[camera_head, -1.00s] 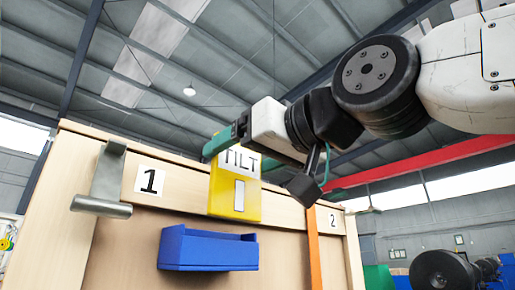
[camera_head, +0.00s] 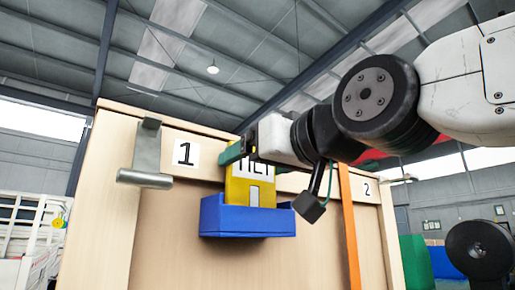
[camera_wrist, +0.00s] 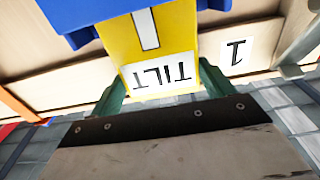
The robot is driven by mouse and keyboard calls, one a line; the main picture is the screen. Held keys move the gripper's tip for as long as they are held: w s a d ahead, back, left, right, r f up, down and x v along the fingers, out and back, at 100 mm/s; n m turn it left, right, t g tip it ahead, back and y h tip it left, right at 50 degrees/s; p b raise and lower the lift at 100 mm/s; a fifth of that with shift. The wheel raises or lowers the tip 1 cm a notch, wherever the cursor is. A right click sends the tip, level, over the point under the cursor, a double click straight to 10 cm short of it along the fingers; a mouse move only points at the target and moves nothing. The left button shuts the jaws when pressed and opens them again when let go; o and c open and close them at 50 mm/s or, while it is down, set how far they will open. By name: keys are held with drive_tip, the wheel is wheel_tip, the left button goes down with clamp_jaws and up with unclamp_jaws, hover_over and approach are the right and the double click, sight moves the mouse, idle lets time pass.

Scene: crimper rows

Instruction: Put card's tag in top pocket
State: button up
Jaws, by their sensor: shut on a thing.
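A yellow tag (camera_head: 249,186) with a white label reading "TILT" is upright in front of the wooden panel. My gripper (camera_head: 242,151) is shut on its upper edge from above. In the wrist view the yellow tag (camera_wrist: 150,45) sits between my green fingers, its lettering upside down. A blue open-topped pocket (camera_head: 247,221) is fixed on the panel below the number 1 and 2 signs. The tag's lower part is hidden behind the pocket's front wall, so it is at least partly inside. Whether it touches the pocket's bottom is hidden.
A metal hook bracket (camera_head: 146,158) hangs left of the pocket beside the number 1 sign (camera_head: 186,153). An orange strip (camera_head: 349,226) runs down the panel to the right. The panel below the pocket is bare.

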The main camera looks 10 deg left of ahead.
drive_tip(key=shift+f, duration=0.35)
drive_tip(key=shift+f, duration=0.4)
drive_tip(key=o, duration=1.1)
drive_tip(key=v, duration=0.8)
drive_tip(key=shift+a, duration=0.1)
